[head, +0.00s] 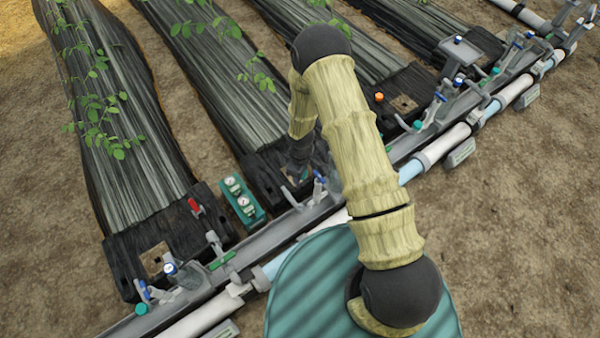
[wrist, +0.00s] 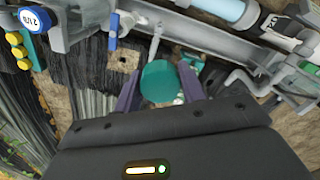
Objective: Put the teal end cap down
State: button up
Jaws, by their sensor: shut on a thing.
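The teal end cap (wrist: 160,82) shows in the wrist view as a round teal disc between the two purple fingers. My gripper (wrist: 160,92) is shut on it. In the head view my gripper (head: 299,172) is low over the near end of the second dark bed, close to the grey rail. The cap cannot be made out clearly there. In the wrist view the grey rail lies just beyond the cap; I cannot tell whether the cap touches anything below.
A grey rail (head: 240,248) with pipes, valves and blue-handled fittings runs diagonally across. A teal gauge block (head: 241,201) stands left of my gripper. A red part (head: 195,207) sits on the left bed's end. Another teal piece (head: 142,309) is at lower left. Bare soil lies right.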

jog(key=shift+r, duration=0.65)
jog(key=shift+s+f, duration=0.1)
jog(key=w+d+r+m+p, duration=0.1)
jog(key=w+d+r+m, duration=0.1)
jog(key=d+r+m, duration=0.6)
jog(key=w+d+r+m, duration=0.2)
jog(key=d+r+m, duration=0.35)
jog(key=r, duration=0.55)
notch_tip(320, 180, up, 15)
jog(key=s+p, duration=0.2)
jog(key=p, duration=2.3)
jog(key=shift+n, duration=0.35)
jog(key=shift+w, duration=0.1)
